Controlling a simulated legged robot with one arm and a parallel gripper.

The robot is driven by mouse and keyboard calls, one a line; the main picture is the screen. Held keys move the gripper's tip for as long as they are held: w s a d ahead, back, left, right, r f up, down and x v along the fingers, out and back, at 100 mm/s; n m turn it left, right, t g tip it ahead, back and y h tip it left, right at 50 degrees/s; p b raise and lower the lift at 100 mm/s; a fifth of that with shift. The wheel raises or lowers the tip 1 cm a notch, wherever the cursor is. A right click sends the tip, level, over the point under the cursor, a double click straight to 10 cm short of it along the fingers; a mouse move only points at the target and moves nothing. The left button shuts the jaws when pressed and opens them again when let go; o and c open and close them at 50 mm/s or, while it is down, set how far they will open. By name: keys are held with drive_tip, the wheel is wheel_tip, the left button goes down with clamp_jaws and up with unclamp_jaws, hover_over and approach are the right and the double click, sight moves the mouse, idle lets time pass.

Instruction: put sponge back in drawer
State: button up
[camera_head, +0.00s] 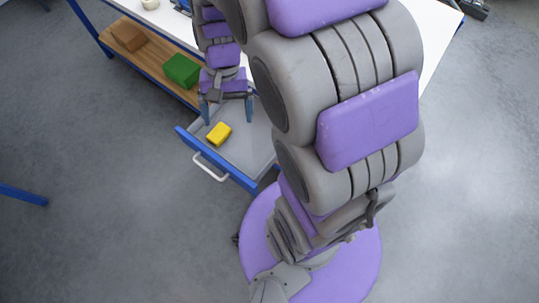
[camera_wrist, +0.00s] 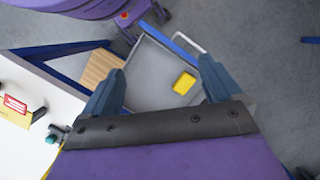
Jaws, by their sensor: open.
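The yellow sponge (camera_head: 219,133) lies inside the open drawer (camera_head: 245,150), near the drawer's blue front. The drawer has a grey floor and a white handle, and it is pulled out from under the white table. The sponge also shows in the wrist view (camera_wrist: 184,83), lying on the drawer floor (camera_wrist: 150,75) between the two fingers as seen from above. My gripper (camera_head: 228,118) is open and empty above the drawer, with its fingers apart. Its blue fingers also show in the wrist view (camera_wrist: 162,82). The sponge is apart from the fingers.
The white table top (camera_head: 180,35) is above a wooden shelf (camera_head: 150,62) that holds a green box (camera_head: 182,70) and a brown box (camera_head: 128,37). In the wrist view, a red-labelled item (camera_wrist: 18,108) stands on the table. Grey floor is clear in front of the drawer.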

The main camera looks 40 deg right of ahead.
drive_tip(key=s+r+n+h, duration=0.1)
drive_tip(key=s+r+n, duration=0.1)
drive_tip(key=s, duration=0.6)
drive_tip(key=s+r+n+h, duration=0.1)
drive_tip(key=s+r+n, duration=0.1)
drive_tip(key=s, duration=0.7)
drive_tip(key=shift+r+n+t, duration=0.2)
drive_tip(key=shift+n+t, duration=0.2)
drive_tip(key=shift+n, duration=0.3)
